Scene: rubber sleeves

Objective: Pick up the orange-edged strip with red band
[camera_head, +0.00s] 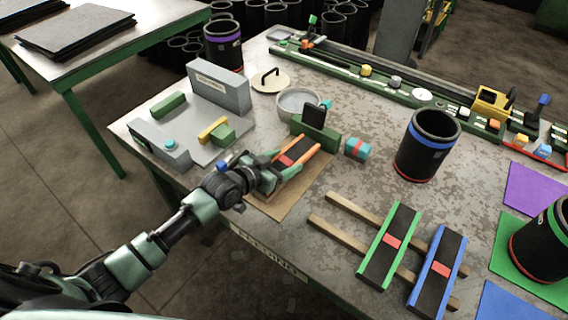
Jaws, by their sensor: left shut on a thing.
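The orange-edged strip (309,144), dark in the middle with a red band, lies at the near side of the table over a brown sheet (270,203). My left gripper (287,164), at the end of the arm from the lower left, is shut on the near part of this strip. Its fingers and wrist hide the strip's near end. I cannot tell whether the strip is resting or slightly lifted. My right gripper is not in view.
A green block holding a dark plate (314,116) and a teal roll with a red band (358,148) stand close to the strip. A grey fixture (218,90) stands left. Green-edged (390,246) and blue-edged (438,268) strips lie on wooden rails. A black sleeve (427,150) stands right.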

